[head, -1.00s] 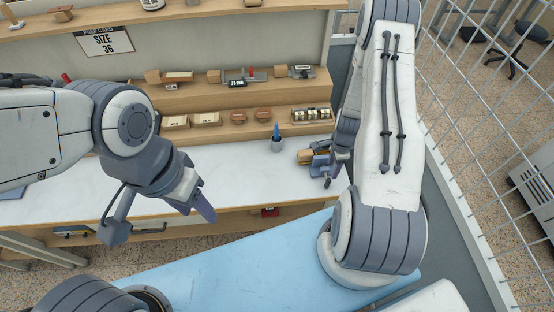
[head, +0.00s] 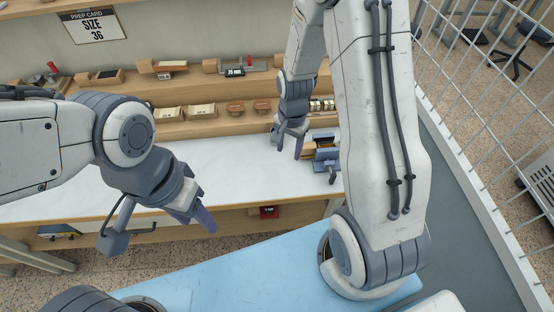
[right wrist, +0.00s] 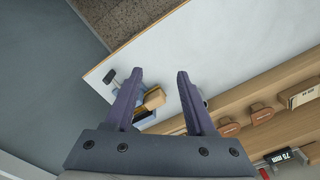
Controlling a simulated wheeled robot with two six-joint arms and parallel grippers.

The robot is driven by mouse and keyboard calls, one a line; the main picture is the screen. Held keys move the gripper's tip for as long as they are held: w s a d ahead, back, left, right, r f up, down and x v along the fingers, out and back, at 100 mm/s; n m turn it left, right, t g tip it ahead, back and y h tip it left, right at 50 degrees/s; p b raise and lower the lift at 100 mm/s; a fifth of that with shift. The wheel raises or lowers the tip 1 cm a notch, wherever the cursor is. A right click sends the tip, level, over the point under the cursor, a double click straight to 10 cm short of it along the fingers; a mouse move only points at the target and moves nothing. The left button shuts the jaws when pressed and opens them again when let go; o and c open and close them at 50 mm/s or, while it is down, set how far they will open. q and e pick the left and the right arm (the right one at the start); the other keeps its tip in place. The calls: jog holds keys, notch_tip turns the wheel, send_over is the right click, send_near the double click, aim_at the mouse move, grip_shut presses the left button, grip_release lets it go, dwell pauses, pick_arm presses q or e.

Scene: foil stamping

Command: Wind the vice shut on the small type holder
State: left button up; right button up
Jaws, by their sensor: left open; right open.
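The blue vice (head: 326,155) stands at the right end of the white worktop, partly behind my right arm. A wooden-handled piece with brass-coloured metal, apparently the small type holder (head: 309,150), sits at the vice; the right wrist view also shows its wooden end (right wrist: 154,98). Whether the jaws touch it cannot be told. The vice's grey crank handle (head: 332,176) points to the front; it also shows in the right wrist view (right wrist: 113,77). My right gripper (head: 288,143) is open and empty, just left of the vice and above the worktop. My left gripper (head: 195,215) is open and empty near the worktop's front edge.
Shelves behind the worktop hold wooden stamps (head: 236,108), pale boxes (head: 202,111) and a holder with a dark label (head: 234,72). The worktop (head: 120,180) is clear at the left. A mesh fence (head: 470,150) runs along the right.

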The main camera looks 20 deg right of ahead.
pick_arm(q)
notch_tip(320, 180, down, 2)
jog(key=shift+f+b, duration=0.2)
jog(key=shift+b, duration=0.6)
pick_arm(e)
jog(key=a+n, duration=0.1)
jog(key=s+a, duration=0.1)
jog(key=a+r+n, duration=0.1)
jog(key=a, duration=0.1)
jog(key=shift+s+n, duration=0.2)
jog(key=shift+n, duration=0.1)
jog(key=shift+d, duration=0.1)
pick_arm(q)
notch_tip(320, 180, up, 13)
jog(key=p, duration=1.3)
pick_arm(e)
jog(key=m, duration=1.3)
send_over(334, 174)
notch_tip(334, 174, down, 9)
jog(key=shift+w+r, duration=0.15)
jog(key=shift+r, duration=0.05)
jog(key=shift+d+f, duration=0.1)
jog(key=shift+f, duration=0.2)
pick_arm(q)
notch_tip(334, 174, down, 10)
jog(key=b, duration=1)
jog(key=shift+f, duration=0.2)
pick_arm(e)
notch_tip(334, 174, down, 10)
jog(key=shift+f, duration=0.15)
